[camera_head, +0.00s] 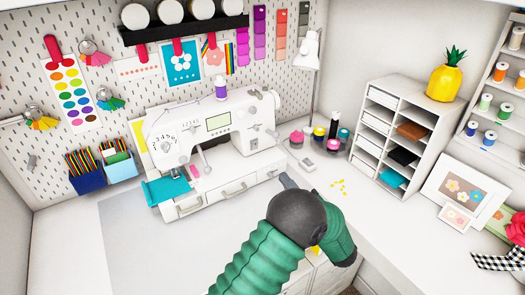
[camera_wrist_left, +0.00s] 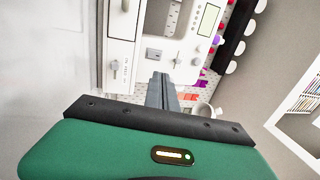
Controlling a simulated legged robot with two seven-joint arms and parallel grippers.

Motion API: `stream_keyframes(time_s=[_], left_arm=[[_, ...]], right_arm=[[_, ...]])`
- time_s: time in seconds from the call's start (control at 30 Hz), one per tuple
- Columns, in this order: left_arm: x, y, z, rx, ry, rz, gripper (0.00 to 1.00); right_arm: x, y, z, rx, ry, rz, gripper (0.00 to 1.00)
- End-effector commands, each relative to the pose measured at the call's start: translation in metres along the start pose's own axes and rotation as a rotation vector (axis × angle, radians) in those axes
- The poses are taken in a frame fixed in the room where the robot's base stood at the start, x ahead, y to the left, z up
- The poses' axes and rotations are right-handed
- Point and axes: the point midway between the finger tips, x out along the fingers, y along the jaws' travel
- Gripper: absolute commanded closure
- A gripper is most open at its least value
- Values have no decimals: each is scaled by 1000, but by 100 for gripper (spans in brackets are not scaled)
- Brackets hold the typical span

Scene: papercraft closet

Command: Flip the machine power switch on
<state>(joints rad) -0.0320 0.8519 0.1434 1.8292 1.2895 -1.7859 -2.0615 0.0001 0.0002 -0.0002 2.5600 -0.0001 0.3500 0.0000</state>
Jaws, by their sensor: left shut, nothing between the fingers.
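A white sewing machine (camera_head: 217,128) stands on the desk, with a small display on its upright body. It also shows in the left wrist view (camera_wrist_left: 125,50), turned on its side. A small grey plate (camera_wrist_left: 154,55) on the machine's body looks like the power switch; its on or off position is too small to tell. In the head view this plate (camera_head: 254,143) shows at the right end of the body. My left gripper (camera_head: 286,180) is shut and empty, near the right end of the machine's base. Its grey fingers (camera_wrist_left: 160,90) point toward the machine, below the plate in the wrist view. My right gripper is out of view.
A white shelf unit (camera_head: 386,158) stands farther right. A pegboard (camera_head: 60,40) is behind. A grey mat (camera_head: 130,250) lies clear at front left.

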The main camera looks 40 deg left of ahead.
Motion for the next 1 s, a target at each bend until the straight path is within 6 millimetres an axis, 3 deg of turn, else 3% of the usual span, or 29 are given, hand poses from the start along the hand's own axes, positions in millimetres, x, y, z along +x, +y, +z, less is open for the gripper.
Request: stream_keyframes(time_s=[0.23,0.37,0.8,1.0], left_arm=[[2,0,0,-2,2,1,100],[13,-1,0,-3,0,1,100],[106,-2,0,-4,0,0,100],[134,0,-1,-4,2,2,100]], right_arm=[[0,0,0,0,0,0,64],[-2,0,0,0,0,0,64],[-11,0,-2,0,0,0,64],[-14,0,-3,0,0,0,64]])
